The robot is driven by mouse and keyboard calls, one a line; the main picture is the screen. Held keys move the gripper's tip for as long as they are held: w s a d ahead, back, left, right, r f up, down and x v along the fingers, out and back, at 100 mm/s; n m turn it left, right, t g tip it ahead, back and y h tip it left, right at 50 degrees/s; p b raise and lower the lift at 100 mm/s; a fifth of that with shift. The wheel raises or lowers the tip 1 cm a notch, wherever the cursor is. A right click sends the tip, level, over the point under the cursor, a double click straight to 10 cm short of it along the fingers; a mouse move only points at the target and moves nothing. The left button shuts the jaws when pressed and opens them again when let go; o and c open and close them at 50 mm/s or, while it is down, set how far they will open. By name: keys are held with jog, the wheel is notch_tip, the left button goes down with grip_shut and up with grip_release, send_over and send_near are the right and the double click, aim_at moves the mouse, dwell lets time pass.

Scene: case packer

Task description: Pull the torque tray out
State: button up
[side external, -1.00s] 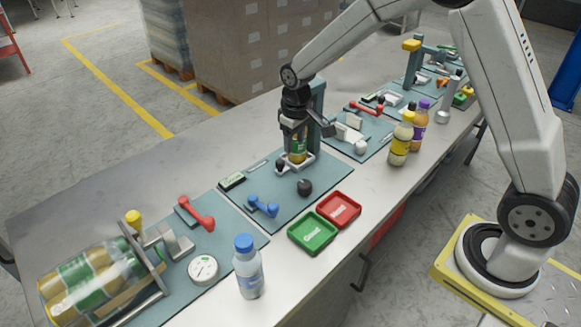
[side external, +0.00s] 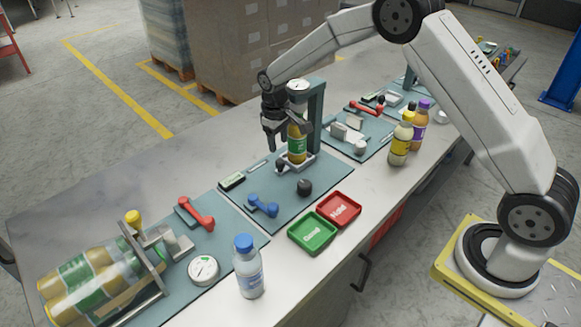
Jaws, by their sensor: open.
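A small pale tray (side external: 300,167), which looks like the torque tray, sits at the foot of a grey-green stand (side external: 316,112) on the middle mat. A bottle (side external: 297,147) with amber contents and a green label stands upright in it, under the stand's round gauge head (side external: 298,86). A small dark knob (side external: 280,168) is at the tray's left side. My gripper (side external: 284,136) is open, just left of the bottle's upper part and above the tray. Its fingers partly hide the bottle's neck. I cannot tell whether a finger touches the bottle.
A black ball knob (side external: 305,186) and blue handle (side external: 262,206) are on the same mat. Green (side external: 312,233) and red (side external: 340,209) trays lie in front. A blue-capped bottle (side external: 248,268) stands front left; yellow (side external: 401,142) and purple-capped (side external: 419,125) bottles stand at right.

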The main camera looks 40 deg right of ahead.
aim_at(280, 160)
jog(key=shift+d+f, duration=0.2)
jog(key=shift+f, duration=3.4)
grip_shut()
